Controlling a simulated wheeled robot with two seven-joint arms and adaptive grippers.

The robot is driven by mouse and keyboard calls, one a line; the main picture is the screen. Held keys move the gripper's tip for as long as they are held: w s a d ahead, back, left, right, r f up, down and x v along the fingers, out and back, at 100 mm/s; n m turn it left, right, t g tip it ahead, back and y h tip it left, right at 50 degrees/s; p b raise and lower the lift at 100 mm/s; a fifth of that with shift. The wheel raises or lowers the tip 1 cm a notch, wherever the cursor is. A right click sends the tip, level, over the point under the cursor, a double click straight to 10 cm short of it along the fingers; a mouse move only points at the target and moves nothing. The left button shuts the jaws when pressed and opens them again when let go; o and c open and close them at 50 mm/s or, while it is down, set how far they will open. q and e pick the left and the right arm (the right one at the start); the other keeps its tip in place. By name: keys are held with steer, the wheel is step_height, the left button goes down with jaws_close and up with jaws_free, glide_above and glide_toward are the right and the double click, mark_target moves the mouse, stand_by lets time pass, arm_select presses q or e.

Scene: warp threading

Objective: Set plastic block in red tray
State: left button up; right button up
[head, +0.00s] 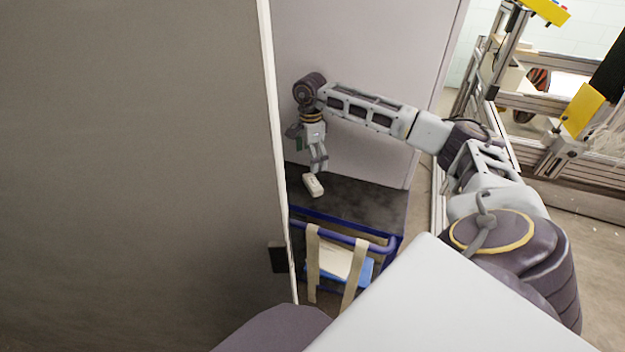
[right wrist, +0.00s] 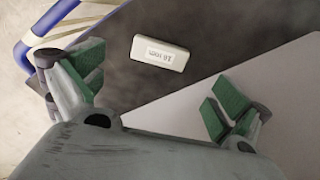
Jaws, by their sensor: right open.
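A small white plastic block (head: 313,186) lies on a dark surface (head: 376,206). In the right wrist view the block (right wrist: 160,52) shows dark lettering on one face. My right gripper (head: 318,167) reaches down just above the block in the head view. In the right wrist view its green-padded fingers (right wrist: 152,95) are spread apart, with nothing between them. The block lies ahead of the fingertips there. No red tray is visible in either view. My left gripper is not in view.
A large grey panel (head: 130,150) with a pale edge fills the left side. Metal framing with yellow parts (head: 583,108) stands at the right.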

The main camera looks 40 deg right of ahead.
glide_above(313, 181)
steer(key=f, duration=0.3)
steer(key=a+f, duration=0.1)
steer(key=f, duration=0.1)
steer(key=shift+f+b, duration=0.15)
steer(key=shift+b, duration=0.15)
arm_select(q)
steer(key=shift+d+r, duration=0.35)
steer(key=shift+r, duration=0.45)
arm_select(e)
steer(key=shift+d+f, duration=0.1)
steer(key=shift+f, duration=0.05)
steer(key=shift+d+f, duration=0.15)
steer(key=shift+f, duration=0.45)
steer(key=f, duration=0.2)
steer(key=shift+d+f+b, duration=0.25)
steer(key=shift+f+b, duration=0.05)
steer(key=shift+f, duration=0.55)
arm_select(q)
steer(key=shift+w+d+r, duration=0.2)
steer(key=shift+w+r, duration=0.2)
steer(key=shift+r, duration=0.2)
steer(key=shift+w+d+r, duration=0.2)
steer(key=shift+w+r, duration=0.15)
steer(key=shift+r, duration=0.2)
